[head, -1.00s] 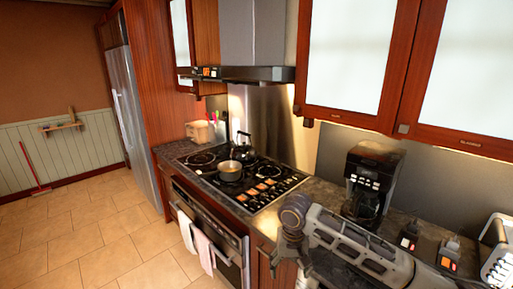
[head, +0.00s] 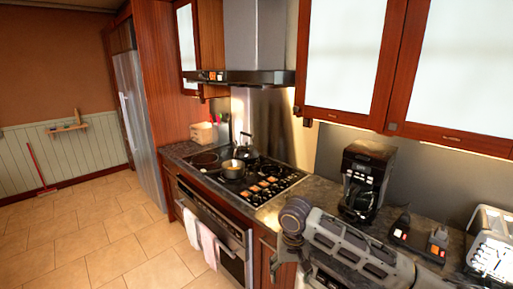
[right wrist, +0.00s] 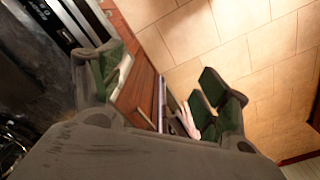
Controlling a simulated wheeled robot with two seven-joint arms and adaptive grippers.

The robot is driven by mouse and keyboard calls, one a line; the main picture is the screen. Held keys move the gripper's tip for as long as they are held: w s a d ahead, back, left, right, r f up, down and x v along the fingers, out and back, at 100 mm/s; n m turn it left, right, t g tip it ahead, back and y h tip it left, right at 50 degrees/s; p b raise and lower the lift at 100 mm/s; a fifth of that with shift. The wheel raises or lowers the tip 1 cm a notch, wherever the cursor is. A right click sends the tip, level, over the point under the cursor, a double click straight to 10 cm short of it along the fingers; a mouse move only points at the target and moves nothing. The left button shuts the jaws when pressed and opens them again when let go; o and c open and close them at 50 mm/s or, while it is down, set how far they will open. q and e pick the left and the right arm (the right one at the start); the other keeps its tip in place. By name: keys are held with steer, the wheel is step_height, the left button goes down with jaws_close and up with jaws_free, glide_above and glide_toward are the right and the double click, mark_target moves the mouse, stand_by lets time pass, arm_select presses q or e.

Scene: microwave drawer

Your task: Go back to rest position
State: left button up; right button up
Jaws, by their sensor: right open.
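My right arm comes in from the lower right in the head view, close to the counter's front edge. Its gripper (head: 279,262) hangs low near the cabinet front below the counter, partly cut off by the arm and the picture's lower edge. In the right wrist view the two dark fingers with green pads (right wrist: 155,85) stand wide apart with nothing between them. Floor tiles and a wooden cabinet front show beyond them. My left gripper is in neither view.
The stove (head: 240,180) carries a pot (head: 232,169) and a kettle (head: 246,150). A coffee maker (head: 364,180) and toaster (head: 491,243) stand on the counter at right. Towels (head: 207,243) hang on the oven front.

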steer(key=w+d+f+m+t+y+b, duration=0.1)
steer(key=w+f, duration=0.3)
steer(key=f, duration=0.7)
steer(key=w+d+f+t+y+b, duration=0.1)
steer(key=w+f, duration=0.2)
steer(key=f, duration=0.9)
steer(key=s+d+f, duration=0.4)
steer(key=f, duration=0.6)
steer(key=s+d+f, duration=0.3)
steer(key=s+f, duration=0.1)
steer(key=f, duration=0.7)
steer(key=s+d+f+n+h+b, duration=0.1)
steer(key=s+d+f, duration=0.2)
steer(key=s+f, duration=0.55)
steer(key=s+d+f, duration=0.3)
steer(key=s+f, duration=0.4)
steer(key=s, duration=0.3)
steer(key=s+f+n, duration=0.1)
steer(key=s+f, duration=0.1)
steer(key=s, duration=0.6)
steer(key=s+d+f, duration=0.1)
steer(key=s+f, duration=0.2)
steer(key=s, duration=0.6)
steer(key=s+f+n+g+h+b, duration=0.1)
steer(key=s+f, duration=0.2)
steer(key=s, duration=0.6)
steer(key=shift+d+f+n, duration=0.2)
steer(key=shift+f+n, duration=0.05)
steer(key=shift+n, duration=0.05)
